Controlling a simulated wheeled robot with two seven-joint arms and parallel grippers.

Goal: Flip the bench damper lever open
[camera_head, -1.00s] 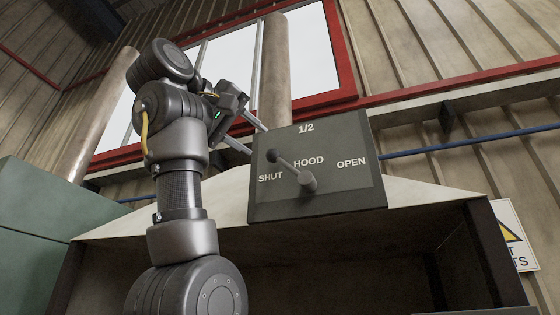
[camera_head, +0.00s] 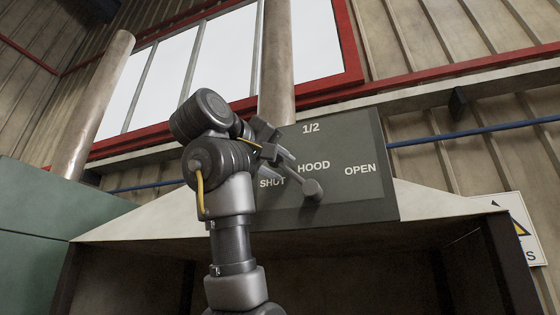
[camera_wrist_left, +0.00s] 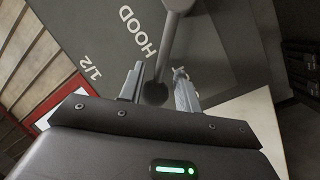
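The damper lever (camera_head: 306,180) is a grey rod with a round hub on a dark panel (camera_head: 355,140) marked SHUT, HOOD, OPEN and 1/2. It leans up and left from its hub, toward the SHUT side. My left gripper (camera_head: 286,163) is at the lever's free end and hides its knob in the head view. In the left wrist view the dark ball knob (camera_wrist_left: 155,93) sits between the two fingers of the gripper (camera_wrist_left: 158,72). The fingers are apart on either side of it; I cannot tell whether they touch it. My right gripper is not in view.
The panel is mounted on a pale hood (camera_head: 430,203) above a dark opening. A green cabinet (camera_head: 35,225) stands at the left, a warning sign (camera_head: 520,232) hangs at the right. The space before the OPEN side of the panel is clear.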

